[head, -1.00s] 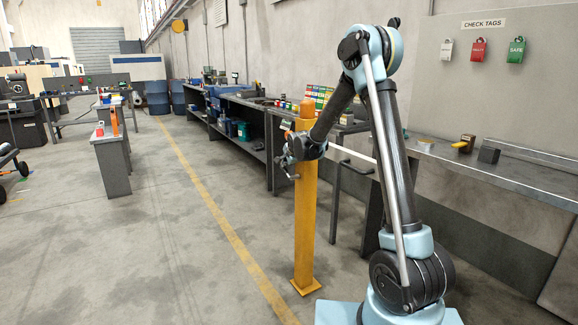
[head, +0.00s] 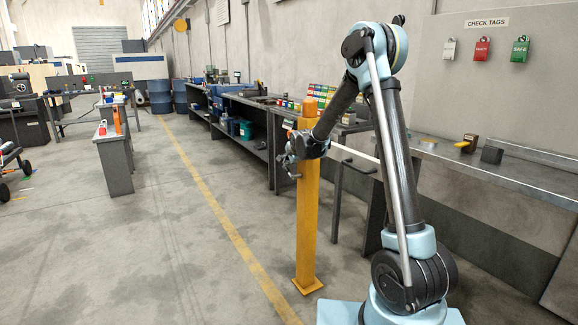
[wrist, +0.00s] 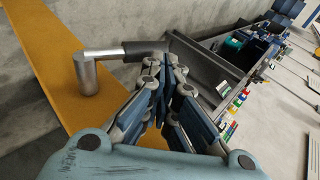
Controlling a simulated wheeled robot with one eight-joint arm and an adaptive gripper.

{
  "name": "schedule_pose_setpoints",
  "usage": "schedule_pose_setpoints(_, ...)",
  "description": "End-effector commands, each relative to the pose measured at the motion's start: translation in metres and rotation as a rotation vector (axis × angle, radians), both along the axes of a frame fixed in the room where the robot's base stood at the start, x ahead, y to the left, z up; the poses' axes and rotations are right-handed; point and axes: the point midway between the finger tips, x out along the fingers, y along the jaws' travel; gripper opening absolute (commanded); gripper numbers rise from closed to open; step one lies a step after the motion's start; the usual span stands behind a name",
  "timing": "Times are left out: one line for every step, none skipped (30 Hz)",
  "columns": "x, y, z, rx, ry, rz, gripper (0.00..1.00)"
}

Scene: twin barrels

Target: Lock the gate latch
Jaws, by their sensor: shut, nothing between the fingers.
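The latch is a metal lever (wrist: 108,52) on a short round pivot (wrist: 86,74), mounted on the yellow post (wrist: 62,68) in the wrist view. A dark sleeve (wrist: 143,49) covers the lever's outer part. My gripper (wrist: 172,62) is shut and empty, with its fingertips close to the sleeve's free end; I cannot tell whether they touch. In the head view my gripper (head: 287,162) is beside the upper part of the yellow post (head: 306,225), on its left side. The latch is largely hidden there by my gripper.
A pale horizontal bar (head: 356,154) runs right from near the post, behind my arm. A bench (head: 500,170) stands at right against the wall. Dark shelving (head: 238,135) lines the wall behind. The floor left of the post is open, up to a small grey stand (head: 116,165).

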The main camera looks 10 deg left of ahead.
Motion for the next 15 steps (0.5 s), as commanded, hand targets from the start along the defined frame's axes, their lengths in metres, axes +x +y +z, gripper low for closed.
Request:
schedule_pose_setpoints(-0.005, -0.002, 0.004, 0.0, 0.0, 0.0, 0.0)
schedule_pose_setpoints(-0.007, -0.003, 0.006, 0.0, 0.0, 0.0, 0.0)
schedule_pose_setpoints(-0.011, -0.005, 0.01, 0.0, 0.0, 0.0, 0.0)
schedule_pose_setpoints(-0.014, -0.006, 0.012, 0.0, 0.0, 0.0, 0.0)
schedule_pose_setpoints(-0.017, -0.008, 0.015, 0.0, 0.0, 0.0, 0.0)
schedule_pose_setpoints(-0.02, -0.009, 0.019, 0.0, 0.0, 0.0, 0.0)
schedule_pose_setpoints(-0.023, -0.01, 0.021, 0.0, 0.0, 0.0, 0.0)
schedule_pose_setpoints(-0.026, -0.012, 0.024, 0.0, 0.0, 0.0, 0.0)
schedule_pose_setpoints(-0.03, -0.013, 0.028, 0.0, 0.0, 0.0, 0.0)
schedule_pose_setpoints(-0.032, -0.015, 0.03, 0.0, 0.0, 0.0, 0.0)
schedule_pose_setpoints(-0.035, -0.016, 0.032, 0.0, 0.0, 0.0, 0.0)
schedule_pose_setpoints(-0.039, -0.018, 0.036, 0.0, 0.0, 0.0, 0.0)
schedule_pose_setpoints(-0.041, -0.019, 0.039, 0.0, 0.0, 0.0, 0.0)
schedule_pose_setpoints(-0.044, -0.02, 0.041, 0.001, 0.0, 0.001, 0.0)
schedule_pose_setpoints(-0.048, -0.022, 0.045, 0.001, 0.0, 0.001, 0.0)
